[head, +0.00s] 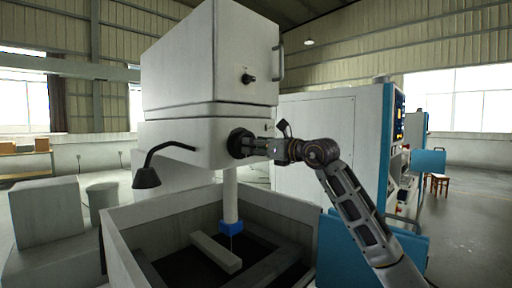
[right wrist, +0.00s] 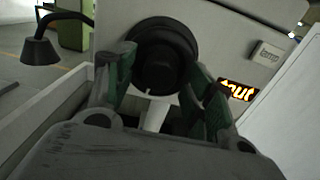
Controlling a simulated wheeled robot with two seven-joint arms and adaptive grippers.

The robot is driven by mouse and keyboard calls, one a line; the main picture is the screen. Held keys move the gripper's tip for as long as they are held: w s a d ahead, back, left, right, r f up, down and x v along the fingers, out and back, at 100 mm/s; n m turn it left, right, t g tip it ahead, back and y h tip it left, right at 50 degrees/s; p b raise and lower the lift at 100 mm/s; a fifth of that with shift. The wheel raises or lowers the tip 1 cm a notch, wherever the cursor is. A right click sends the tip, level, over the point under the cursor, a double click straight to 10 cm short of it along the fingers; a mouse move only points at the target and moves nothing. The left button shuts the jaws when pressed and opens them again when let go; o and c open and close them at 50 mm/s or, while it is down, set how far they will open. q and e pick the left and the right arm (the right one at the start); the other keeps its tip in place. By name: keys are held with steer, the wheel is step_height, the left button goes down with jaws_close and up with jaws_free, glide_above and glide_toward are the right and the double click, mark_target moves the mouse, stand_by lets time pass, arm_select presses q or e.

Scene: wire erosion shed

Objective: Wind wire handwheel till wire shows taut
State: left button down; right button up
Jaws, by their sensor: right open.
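The wire handwheel (head: 238,142) is a black round knob on the front of the white machine head. It also shows in the right wrist view (right wrist: 160,52). My right gripper (head: 262,147) is at the handwheel, its green-padded fingers open on either side of it in the right wrist view (right wrist: 162,85). I cannot tell whether they touch the rim. The thin wire (head: 231,243) runs below the blue nozzle (head: 232,227). My left gripper is not in view.
A black lamp (head: 147,177) on a bent arm hangs left of the handwheel. Below is an open tank (head: 128,245) with a light bar (head: 216,252) inside. A large cabinet (head: 318,140) stands behind my right arm.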

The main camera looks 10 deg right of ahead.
steer(key=v, duration=1.2)
steer(key=shift+a, duration=0.1)
stand_by(0.6)
